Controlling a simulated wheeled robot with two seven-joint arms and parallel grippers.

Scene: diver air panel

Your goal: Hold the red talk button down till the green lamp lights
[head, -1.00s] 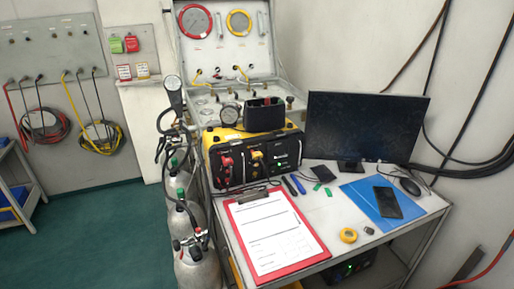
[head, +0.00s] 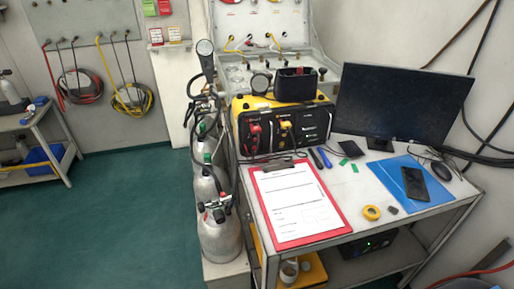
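A yellow and black box (head: 282,128) stands on the table, its front face toward me. Its front carries a red fitting (head: 254,134), a yellow fitting (head: 286,128) and a dark panel (head: 315,133) with small green marks at the right. The picture is too small to tell which part is the red talk button, or whether a green lamp there is lit. Neither of my grippers is in view.
A red clipboard (head: 258,198) lies in front of the box. A monitor (head: 402,104), a blue folder (head: 385,172), a phone (head: 415,184) and yellow tape (head: 371,212) are to the right. Gas cylinders (head: 220,238) stand left of the table. Green floor at left is mostly open.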

